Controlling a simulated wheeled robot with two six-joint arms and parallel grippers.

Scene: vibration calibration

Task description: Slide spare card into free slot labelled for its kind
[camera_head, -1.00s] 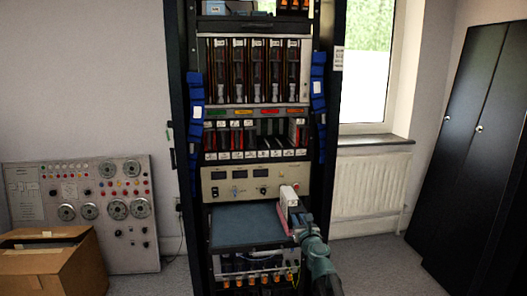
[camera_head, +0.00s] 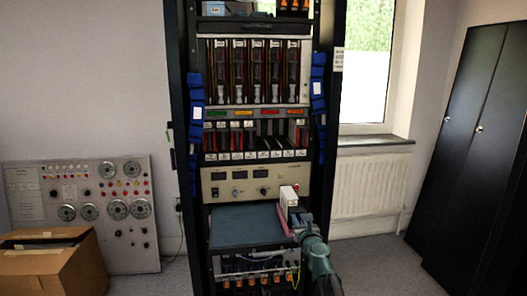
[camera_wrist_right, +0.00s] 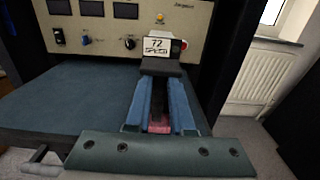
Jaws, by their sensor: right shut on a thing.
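My right gripper (camera_wrist_right: 162,105) is shut on the spare card, its two blue fingers on either side of it. The card (camera_head: 288,197) has a pale front and a reddish lower edge, and is upright above the right part of the blue-grey shelf. In the right wrist view its white label (camera_wrist_right: 157,47) seems to read "72 SPEED". The card rack (camera_head: 258,156) is above and behind the gripper. Red-edged cards (camera_head: 236,137) fill its left part; dark gaps show further right. Its small slot labels are too small to read. My left gripper is out of view.
An instrument panel (camera_head: 225,177) with knobs lies between the shelf (camera_head: 238,226) and the card rack. Blue strap-like bundles (camera_head: 195,100) hang on both rack posts. A row of tall modules (camera_head: 256,70) is above. A cardboard box (camera_head: 50,265) stands at lower left.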

